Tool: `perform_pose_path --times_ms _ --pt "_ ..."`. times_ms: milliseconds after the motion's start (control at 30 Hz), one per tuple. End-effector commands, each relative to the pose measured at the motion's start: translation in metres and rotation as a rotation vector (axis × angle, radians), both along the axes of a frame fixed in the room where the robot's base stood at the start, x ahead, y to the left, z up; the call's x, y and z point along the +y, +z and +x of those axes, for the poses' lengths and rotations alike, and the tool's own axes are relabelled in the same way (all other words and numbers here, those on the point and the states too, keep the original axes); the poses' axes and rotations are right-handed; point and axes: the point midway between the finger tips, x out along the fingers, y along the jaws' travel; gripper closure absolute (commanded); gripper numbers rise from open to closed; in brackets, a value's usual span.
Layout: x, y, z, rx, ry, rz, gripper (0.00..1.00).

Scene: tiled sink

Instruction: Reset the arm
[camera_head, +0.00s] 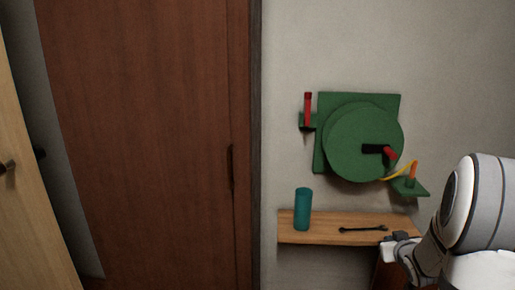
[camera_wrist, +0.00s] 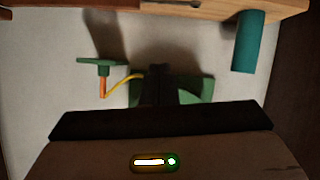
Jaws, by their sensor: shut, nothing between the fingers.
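My gripper (camera_head: 391,243) is at the lower right of the head view, in front of the right end of a wooden shelf. It is small and partly turned away there. In the wrist view my gripper (camera_wrist: 159,72) shows as dark fingers, shut and empty, in front of a green wall device. My white and grey arm comes in from the right edge of the head view.
A green wall device (camera_head: 350,150) has a round disc, black-and-red handle, red peg and yellow cable. The wooden shelf (camera_head: 310,233) below holds a teal cylinder (camera_head: 303,210) and a dark wrench (camera_head: 362,229). A brown door (camera_head: 145,130) stands left; open space lies before it.

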Motion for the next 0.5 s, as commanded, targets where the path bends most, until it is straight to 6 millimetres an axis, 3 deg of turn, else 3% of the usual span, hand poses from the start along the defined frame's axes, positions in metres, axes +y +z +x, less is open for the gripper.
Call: perform_pose_path --times_ms 33,100,267,500 --pt "0.019 0.039 -0.005 0.048 -0.015 -0.009 1.0" --pt "0.04 0.064 -0.019 0.131 -0.046 -0.008 1.0" --pt "0.093 0.117 -0.065 0.321 -0.094 0.025 1.0" --pt "0.181 0.182 -0.166 0.621 -0.075 0.122 1.0"
